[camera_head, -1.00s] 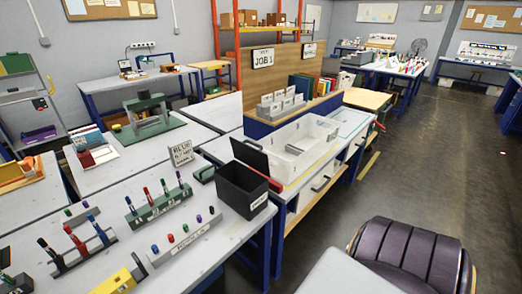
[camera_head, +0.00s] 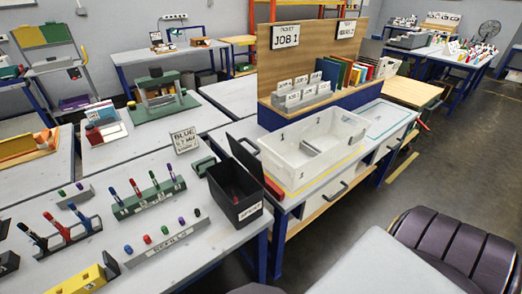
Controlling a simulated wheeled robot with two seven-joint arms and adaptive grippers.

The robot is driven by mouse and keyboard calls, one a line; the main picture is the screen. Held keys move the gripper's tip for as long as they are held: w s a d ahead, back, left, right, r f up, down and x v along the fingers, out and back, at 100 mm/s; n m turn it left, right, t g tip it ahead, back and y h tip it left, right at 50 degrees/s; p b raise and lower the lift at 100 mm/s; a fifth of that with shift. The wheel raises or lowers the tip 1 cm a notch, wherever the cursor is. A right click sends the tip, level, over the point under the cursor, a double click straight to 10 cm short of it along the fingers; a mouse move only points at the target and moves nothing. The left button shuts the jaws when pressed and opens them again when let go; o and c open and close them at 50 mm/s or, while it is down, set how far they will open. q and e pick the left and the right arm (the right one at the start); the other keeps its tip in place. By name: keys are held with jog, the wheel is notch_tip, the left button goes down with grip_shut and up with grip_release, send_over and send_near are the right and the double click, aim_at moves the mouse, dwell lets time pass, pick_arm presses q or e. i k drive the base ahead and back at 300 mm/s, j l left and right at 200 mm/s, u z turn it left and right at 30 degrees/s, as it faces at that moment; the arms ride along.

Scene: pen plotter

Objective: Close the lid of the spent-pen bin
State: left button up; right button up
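The spent-pen bin (camera_head: 238,210) is a black open-topped box with a white label on its front, standing at the right end of the near white table. Its lid (camera_head: 247,154) appears to be the dark panel standing tilted up behind the opening, so the bin looks open. The inside of the bin is dark and I cannot make out any contents. Neither of my grippers is in view.
A rack of upright pens (camera_head: 148,197) and a row of coloured caps (camera_head: 172,237) stand left of the bin. A white tray (camera_head: 312,170) sits close behind and right of it.

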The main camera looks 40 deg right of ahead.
aim_at(252, 163)
jog(key=i+l, duration=0.1)
jog(key=l, duration=1.65)
jog(key=i, duration=0.05)
